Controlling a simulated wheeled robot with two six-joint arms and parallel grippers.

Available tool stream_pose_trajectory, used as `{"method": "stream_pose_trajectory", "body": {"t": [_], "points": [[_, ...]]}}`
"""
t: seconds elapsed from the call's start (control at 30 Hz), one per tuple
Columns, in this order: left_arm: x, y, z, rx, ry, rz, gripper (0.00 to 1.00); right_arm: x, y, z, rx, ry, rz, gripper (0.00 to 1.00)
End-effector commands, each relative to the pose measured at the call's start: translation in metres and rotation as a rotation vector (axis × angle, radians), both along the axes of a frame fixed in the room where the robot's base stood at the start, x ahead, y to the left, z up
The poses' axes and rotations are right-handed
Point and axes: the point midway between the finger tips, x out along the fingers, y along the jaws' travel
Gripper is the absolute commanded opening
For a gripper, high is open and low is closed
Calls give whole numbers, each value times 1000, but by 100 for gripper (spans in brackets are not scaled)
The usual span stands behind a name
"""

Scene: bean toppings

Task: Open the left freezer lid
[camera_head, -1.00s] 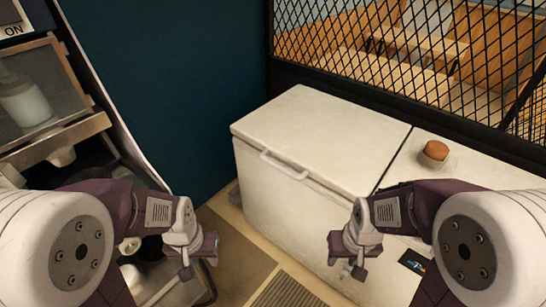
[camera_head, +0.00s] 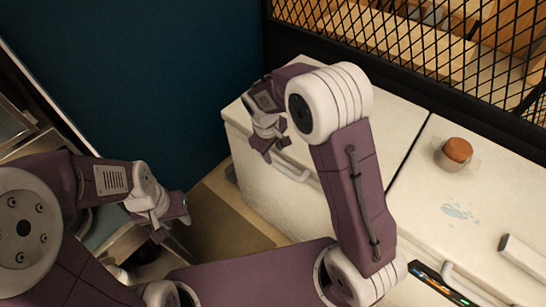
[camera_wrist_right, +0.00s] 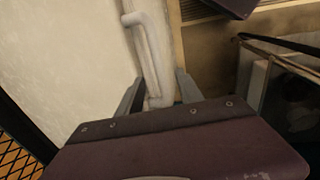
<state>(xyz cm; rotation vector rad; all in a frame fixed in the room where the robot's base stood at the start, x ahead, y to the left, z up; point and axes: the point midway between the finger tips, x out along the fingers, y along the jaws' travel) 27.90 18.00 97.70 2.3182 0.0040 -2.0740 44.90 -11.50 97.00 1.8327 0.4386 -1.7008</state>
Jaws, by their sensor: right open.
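The left freezer lid (camera_head: 393,120) is white and closed flat, partly hidden behind my right arm. Its white bar handle (camera_head: 291,170) is on the front edge and also shows in the right wrist view (camera_wrist_right: 148,50). My right gripper (camera_head: 266,147) is over the lid's front edge, just left of the handle in the head view. In the right wrist view its fingers (camera_wrist_right: 156,88) are open, with the handle's near end between them; I cannot tell whether they touch it. My left gripper (camera_head: 174,218) is away from the freezer at the left; its finger opening is unclear.
The right freezer lid (camera_head: 440,200) carries a round brown-topped item (camera_head: 455,153). A black mesh fence (camera_head: 420,60) stands behind the freezer. A teal wall (camera_head: 130,70) is at the back left. Steel equipment stands at the left, with floor (camera_head: 215,205) between it and the freezer.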

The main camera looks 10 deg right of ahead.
Motion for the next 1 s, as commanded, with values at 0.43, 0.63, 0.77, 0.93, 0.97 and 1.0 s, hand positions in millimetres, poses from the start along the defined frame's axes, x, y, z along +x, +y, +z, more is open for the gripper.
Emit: {"method": "stream_pose_trajectory", "body": {"t": [0.43,0.63,0.77,0.93,0.97,1.0], "points": [[0,0,-1,0,-1,0,36,9,-13,-77,0,3,-4,43],[0,0,-1,0,0,0,36,11,-15,-88,1,0,-4,43],[0,0,-1,0,0,0,36,11,-15,-88,1,-1,-4,43],[0,0,-1,0,0,0,36,11,-15,-88,0,0,-3,10],[0,0,-1,0,0,0,36,11,-15,-88,1,0,-4,1],[0,0,-1,0,0,0,36,11,-15,-88,1,-1,-4,0]]}}
